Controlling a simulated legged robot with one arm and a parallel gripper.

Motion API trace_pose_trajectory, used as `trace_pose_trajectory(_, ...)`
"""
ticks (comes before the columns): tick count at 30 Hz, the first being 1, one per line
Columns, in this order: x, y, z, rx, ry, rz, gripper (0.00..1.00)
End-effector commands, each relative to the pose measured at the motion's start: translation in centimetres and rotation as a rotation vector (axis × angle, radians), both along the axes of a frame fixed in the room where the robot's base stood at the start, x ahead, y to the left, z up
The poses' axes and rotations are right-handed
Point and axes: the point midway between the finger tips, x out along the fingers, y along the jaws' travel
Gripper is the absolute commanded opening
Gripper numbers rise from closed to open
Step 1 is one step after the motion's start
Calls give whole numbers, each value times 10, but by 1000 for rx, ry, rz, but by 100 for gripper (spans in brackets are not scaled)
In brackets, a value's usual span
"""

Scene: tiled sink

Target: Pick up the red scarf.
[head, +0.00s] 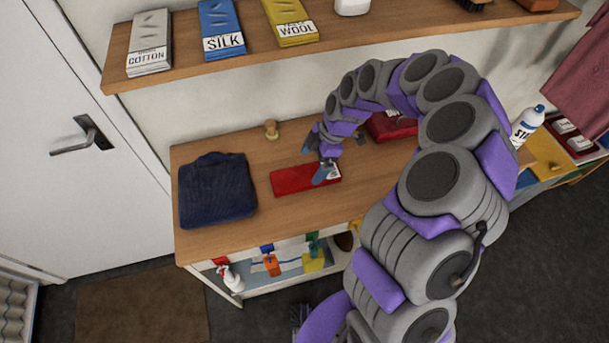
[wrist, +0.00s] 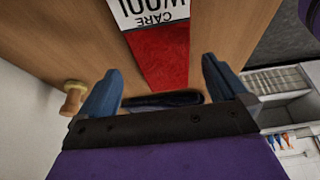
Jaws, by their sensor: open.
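The red scarf (head: 293,180) lies folded flat on the wooden counter in the head view, with a white label at its right end. In the wrist view the scarf (wrist: 160,55) shows its red cloth between the finger lines, with a white WOOL CARE label (wrist: 152,10) at the top. My gripper (head: 318,158) is over the scarf's right part, its jaws apart. In the wrist view my gripper (wrist: 162,75) has two blue fingers, one either side of the scarf, with nothing held. The exact height above the scarf is hard to tell.
A folded navy garment (head: 216,190) lies left of the scarf. A small wooden knob-like object (head: 271,129) stands behind. Another red item (head: 390,126) is partly hidden by my arm. A shelf (head: 200,63) with labelled boxes hangs above. A white bottle (head: 526,125) stands at right.

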Motion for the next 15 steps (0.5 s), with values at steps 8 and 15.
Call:
trace_pose_trajectory(8,-5,10,-24,-1,3,-1,100)
trace_pose_trajectory(15,-8,18,-46,-1,-1,-1,100)
